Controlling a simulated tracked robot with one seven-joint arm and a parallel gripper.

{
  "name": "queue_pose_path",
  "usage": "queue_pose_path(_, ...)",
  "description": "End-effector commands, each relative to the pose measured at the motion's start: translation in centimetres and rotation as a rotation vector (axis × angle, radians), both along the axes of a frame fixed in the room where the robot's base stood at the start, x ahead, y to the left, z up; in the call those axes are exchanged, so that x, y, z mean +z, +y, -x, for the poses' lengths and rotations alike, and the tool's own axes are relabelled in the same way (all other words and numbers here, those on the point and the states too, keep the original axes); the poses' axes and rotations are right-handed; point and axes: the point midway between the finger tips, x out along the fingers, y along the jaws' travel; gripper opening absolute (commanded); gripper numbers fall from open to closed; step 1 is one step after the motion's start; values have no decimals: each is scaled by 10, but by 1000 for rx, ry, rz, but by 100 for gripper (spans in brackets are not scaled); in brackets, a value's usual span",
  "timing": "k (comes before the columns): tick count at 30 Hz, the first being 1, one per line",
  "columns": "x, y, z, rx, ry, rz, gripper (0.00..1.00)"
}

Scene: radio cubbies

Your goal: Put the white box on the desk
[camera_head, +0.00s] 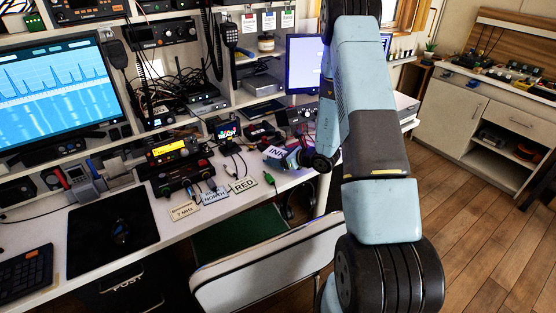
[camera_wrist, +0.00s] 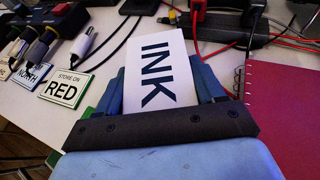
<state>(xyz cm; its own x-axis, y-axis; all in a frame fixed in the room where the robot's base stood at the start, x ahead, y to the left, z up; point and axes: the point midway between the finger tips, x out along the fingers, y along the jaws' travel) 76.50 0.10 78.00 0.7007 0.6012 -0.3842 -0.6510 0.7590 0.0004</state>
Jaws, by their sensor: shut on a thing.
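The white box (camera_wrist: 157,75) has "INK" in dark letters on its face. In the wrist view it sits between the two blue fingers of my gripper (camera_wrist: 160,88), which is shut on it. In the head view the white box (camera_head: 275,152) shows at the end of my gripper (camera_head: 284,156), low over the right part of the white desk (camera_head: 170,222). I cannot tell whether the box touches the desk top. Its lower end is hidden by my gripper in the wrist view.
Plates reading "RED" (camera_head: 243,185) and "NORTH" (camera_head: 214,197) lie left of my gripper with cable plugs. A radio (camera_head: 180,172) and cables stand behind. A red notebook (camera_wrist: 285,115) lies close on the right. A chair (camera_head: 270,262) stands before the desk.

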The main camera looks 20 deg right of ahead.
Motion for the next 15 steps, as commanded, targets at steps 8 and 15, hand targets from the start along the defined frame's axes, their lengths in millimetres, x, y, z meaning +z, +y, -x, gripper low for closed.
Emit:
queue_pose_path(8, -12, -4, 0, -7, -1, 0, 35)
queue_pose_path(15, -13, -4, 0, -6, 0, 0, 74)
